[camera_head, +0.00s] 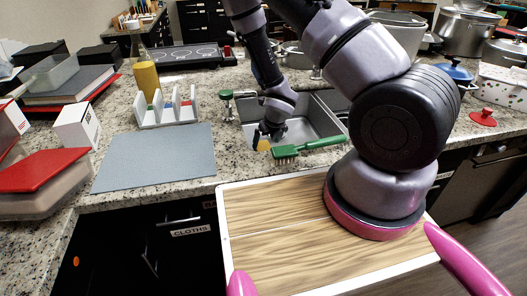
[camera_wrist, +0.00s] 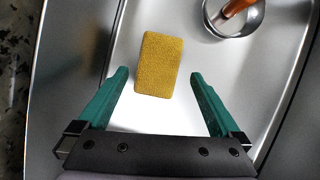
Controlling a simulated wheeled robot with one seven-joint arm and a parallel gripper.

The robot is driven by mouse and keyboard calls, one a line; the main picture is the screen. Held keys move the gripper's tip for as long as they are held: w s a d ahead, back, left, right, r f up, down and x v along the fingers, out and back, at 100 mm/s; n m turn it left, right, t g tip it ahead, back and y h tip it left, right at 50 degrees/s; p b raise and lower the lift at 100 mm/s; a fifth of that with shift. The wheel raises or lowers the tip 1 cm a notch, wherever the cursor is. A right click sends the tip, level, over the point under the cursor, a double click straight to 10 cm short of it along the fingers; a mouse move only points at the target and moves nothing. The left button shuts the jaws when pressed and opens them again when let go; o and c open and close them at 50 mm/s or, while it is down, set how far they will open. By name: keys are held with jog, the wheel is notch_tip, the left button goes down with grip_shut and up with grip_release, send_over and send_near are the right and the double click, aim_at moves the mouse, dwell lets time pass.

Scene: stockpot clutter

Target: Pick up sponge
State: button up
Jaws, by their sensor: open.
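The sponge (camera_wrist: 159,65) is a yellow-brown rectangular block lying on the metal floor of the sink (camera_wrist: 185,115) in the wrist view. The sponge lies ahead of and partly between the fingertips, with clear gaps on both sides. I cannot tell the exact height of the fingers above it.
A metal cup with an orange-brown handle (camera_wrist: 233,12) stands in the sink, right of the sponge. A green-handled brush (camera_head: 310,145) lies at the sink's front edge. A grey mat (camera_head: 155,158) and a white rack (camera_head: 165,109) are to the left.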

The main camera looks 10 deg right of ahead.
aim_at(264, 147)
jog(key=x, duration=0.5)
jog(key=shift+w+a+f, duration=0.1)
jog(key=shift+f, duration=0.1)
jog(key=c, duration=1.3)
jog(key=shift+r, duration=0.1)
jog(key=shift+r, duration=0.5)
jog(key=r, duration=0.1)
jog(key=d+r, duration=0.1)
jog(key=shift+r, duration=0.25)
jog(key=d, duration=1.7)
jog(key=shift+f, duration=0.1)
